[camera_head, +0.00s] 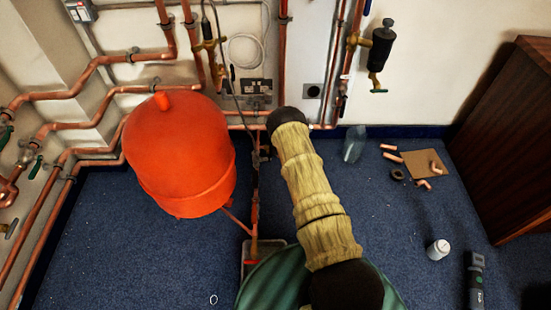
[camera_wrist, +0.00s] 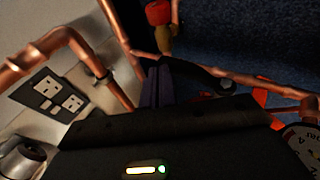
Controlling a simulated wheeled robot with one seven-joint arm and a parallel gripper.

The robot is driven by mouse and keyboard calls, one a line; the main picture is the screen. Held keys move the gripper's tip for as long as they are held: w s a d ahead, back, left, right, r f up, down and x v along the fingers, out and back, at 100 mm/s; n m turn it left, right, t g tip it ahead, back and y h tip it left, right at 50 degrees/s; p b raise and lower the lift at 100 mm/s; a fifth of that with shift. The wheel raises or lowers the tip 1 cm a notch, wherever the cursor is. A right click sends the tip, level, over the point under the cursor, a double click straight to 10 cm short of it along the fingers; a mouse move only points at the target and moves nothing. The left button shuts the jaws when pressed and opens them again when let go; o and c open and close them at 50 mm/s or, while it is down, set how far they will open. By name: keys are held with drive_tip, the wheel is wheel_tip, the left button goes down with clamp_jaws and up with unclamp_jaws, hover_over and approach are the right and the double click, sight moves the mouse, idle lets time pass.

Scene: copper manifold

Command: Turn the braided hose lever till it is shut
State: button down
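My gripper (camera_wrist: 158,86) shows in the wrist view as two dark, narrow fingers lying close side by side with nothing visible between them. They are beside a copper pipe. A black curved, handle-like piece (camera_wrist: 195,74) runs right from just beside the fingertips to a bolt-like end; I cannot tell whether it is the braided hose lever or whether the fingers touch it. In the head view my arm covers the gripper's surroundings, and no braided hose lever can be made out for certain. A thin dark line (camera_head: 238,100) hangs down the wall left of my arm.
A large orange tank (camera_head: 180,155) stands left of my arm. Copper pipes (camera_head: 95,125) line the wall. A double socket (camera_wrist: 60,95) and a gauge (camera_wrist: 302,145) show close by in the wrist view. Cardboard (camera_head: 428,162) and a white pot (camera_head: 438,249) lie on the floor right.

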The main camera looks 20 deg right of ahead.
drive_tip(key=s+d+r+p, duration=0.1)
drive_tip(key=d+r+p, duration=0.2)
drive_tip(key=r+p, duration=0.4)
wheel_tip(320, 180, up, 7)
drive_tip(key=shift+f, duration=0.2)
idle(0.4)
